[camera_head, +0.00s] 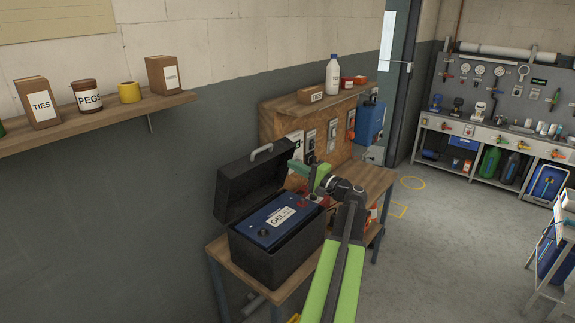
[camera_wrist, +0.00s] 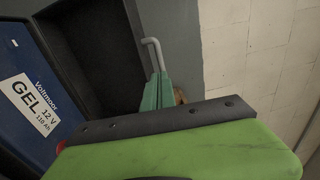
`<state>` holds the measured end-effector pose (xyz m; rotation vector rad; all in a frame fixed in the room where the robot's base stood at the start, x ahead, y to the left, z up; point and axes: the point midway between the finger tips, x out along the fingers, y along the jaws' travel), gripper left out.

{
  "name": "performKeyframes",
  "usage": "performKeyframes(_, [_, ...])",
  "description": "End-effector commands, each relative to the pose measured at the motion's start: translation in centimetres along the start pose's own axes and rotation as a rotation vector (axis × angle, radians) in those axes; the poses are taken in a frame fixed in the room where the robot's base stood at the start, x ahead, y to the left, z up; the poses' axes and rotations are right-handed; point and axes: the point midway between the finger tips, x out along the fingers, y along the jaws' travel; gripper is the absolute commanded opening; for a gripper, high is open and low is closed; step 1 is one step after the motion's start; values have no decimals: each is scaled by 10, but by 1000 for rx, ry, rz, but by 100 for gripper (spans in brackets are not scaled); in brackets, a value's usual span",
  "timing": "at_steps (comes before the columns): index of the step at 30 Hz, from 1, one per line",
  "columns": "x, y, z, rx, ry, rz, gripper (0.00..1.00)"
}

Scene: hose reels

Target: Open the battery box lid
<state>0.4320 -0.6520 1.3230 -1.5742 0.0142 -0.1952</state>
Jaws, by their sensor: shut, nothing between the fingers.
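The black battery box (camera_head: 285,262) stands on a small wooden table. Its lid (camera_head: 245,190) is up, tilted back towards the wall, with a grey bent handle (camera_head: 261,151) on its top edge. Inside sits a blue battery (camera_head: 265,222) labelled GEL. In the wrist view the battery (camera_wrist: 28,95), the dark lid (camera_wrist: 95,55) and the handle (camera_wrist: 153,52) show. My gripper (camera_head: 298,167) is shut and empty, beside the right edge of the raised lid. In the wrist view its green fingers (camera_wrist: 157,92) overlap the handle's lower end; I cannot tell whether they touch.
A wall shelf (camera_head: 90,124) with boxes and jars runs at the left. Behind my arm is a wooden bench (camera_head: 365,178) with a pegboard and upper shelf. A tool bench (camera_head: 490,130) stands far right. The floor (camera_head: 440,250) between is clear.

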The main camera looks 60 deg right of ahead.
Motion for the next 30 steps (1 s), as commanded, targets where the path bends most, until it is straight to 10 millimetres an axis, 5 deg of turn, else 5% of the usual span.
performKeyframes(15, [106,-1,0,1,-3,0,0])
performKeyframes(30, [119,0,1,0,-1,0,0])
